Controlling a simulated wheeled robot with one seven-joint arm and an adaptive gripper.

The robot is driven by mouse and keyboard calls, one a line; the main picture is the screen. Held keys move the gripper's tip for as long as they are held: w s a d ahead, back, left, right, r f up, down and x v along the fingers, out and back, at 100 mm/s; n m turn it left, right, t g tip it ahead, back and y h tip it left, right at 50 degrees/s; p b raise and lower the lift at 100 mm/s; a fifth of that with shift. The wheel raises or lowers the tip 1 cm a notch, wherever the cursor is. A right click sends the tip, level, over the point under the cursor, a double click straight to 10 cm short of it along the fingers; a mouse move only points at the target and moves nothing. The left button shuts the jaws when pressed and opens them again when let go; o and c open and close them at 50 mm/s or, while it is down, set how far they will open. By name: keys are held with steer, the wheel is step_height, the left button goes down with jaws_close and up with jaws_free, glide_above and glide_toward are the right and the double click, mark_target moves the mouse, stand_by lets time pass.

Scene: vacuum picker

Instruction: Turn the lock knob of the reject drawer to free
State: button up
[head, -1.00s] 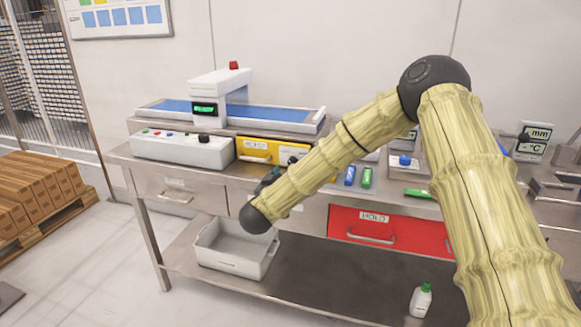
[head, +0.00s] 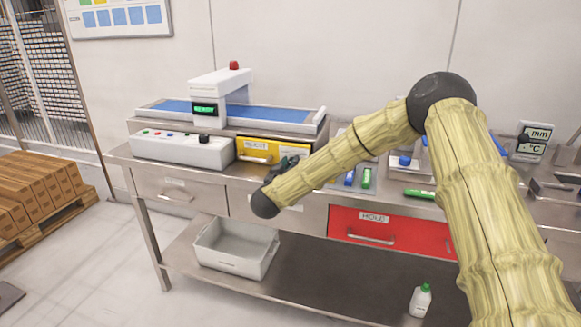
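The yellow reject drawer (head: 255,145) sits under the conveyor on the bench top, with a white label and a metal handle on its front. My gripper (head: 289,161) is in front of the right part of this drawer; only a small dark piece of it shows past my arm's end. I cannot tell whether its fingers are open or shut, or whether they touch anything. The lock knob cannot be made out; the right part of the drawer front is partly covered by my gripper and arm.
A white control box (head: 180,150) with buttons and a black knob stands left of the drawer. The conveyor (head: 270,112) is behind. Blue and green items (head: 367,178) lie to the right. A red drawer (head: 390,232) is below the bench top; a grey bin (head: 235,247) is on the lower shelf.

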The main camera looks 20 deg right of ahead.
steer(key=shift+c, duration=0.9)
steer(key=shift+m+b, duration=0.55)
steer(key=shift+m, duration=1.75)
steer(key=o, duration=0.8)
steer(key=shift+c, duration=0.2)
steer(key=v, duration=1.2)
